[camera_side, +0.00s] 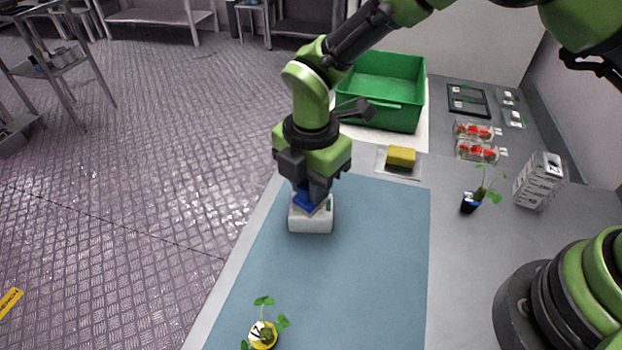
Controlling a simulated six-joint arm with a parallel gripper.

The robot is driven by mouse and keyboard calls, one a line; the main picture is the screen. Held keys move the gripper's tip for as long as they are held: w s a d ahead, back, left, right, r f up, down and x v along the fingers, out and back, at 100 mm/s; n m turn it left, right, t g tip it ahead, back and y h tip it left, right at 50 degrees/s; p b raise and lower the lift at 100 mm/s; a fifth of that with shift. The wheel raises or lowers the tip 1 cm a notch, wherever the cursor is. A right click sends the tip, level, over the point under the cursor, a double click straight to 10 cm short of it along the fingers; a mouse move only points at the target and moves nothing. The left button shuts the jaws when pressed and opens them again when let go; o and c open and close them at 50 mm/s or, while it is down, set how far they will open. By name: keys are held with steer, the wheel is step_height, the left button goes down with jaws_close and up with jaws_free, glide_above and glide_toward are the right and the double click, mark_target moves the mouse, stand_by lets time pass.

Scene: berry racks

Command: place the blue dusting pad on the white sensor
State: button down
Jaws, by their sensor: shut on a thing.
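The blue dusting pad (304,204) is between the fingers of my gripper (307,199), which is shut on it. The white sensor (310,221) is a white block at the far left edge of the blue mat (350,270). The pad is right over the top of the white block, low down. I cannot tell whether the pad touches it, because the fingers and the pad cover much of the block's top.
A green crate (385,117) stands behind, with a yellow sponge (401,156) on a small tray before it. Berry punnets (477,150), a small potted plant (469,203) and a white stack (540,181) are at right. Another plant (263,334) is at the front. The mat's middle is clear.

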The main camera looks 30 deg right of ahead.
steer(key=c, duration=1)
jaws_free()
steer(key=shift+f, duration=0.1)
steer(key=s+d+r+m+t+y, duration=0.1)
steer(key=d+r+m, duration=0.2)
steer(key=r, duration=0.7)
steer(key=s+d+r+m, duration=0.1)
steer(key=d+r+m, duration=0.2)
steer(key=r, duration=0.7)
steer(key=s+d+r+m+t, duration=0.1)
steer(key=s+d+m+t, duration=0.1)
steer(key=s+m, duration=0.3)
steer(key=s+d+r+m+t, duration=0.2)
steer(key=s+d+m, duration=0.3)
steer(key=m, duration=0.3)
steer(key=s+d+r+m+t+y, duration=0.1)
steer(key=s+d+m+t, duration=0.1)
steer(key=s+d+m, duration=0.2)
steer(key=shift+s+d+r+m, duration=0.15)
steer(key=shift+s+m, duration=0.5)
steer(key=shift+m, duration=0.25)
steer(key=shift+s+d+r+m, duration=0.1)
steer(key=shift+s+m, duration=0.55)
steer(key=shift+m, duration=0.25)
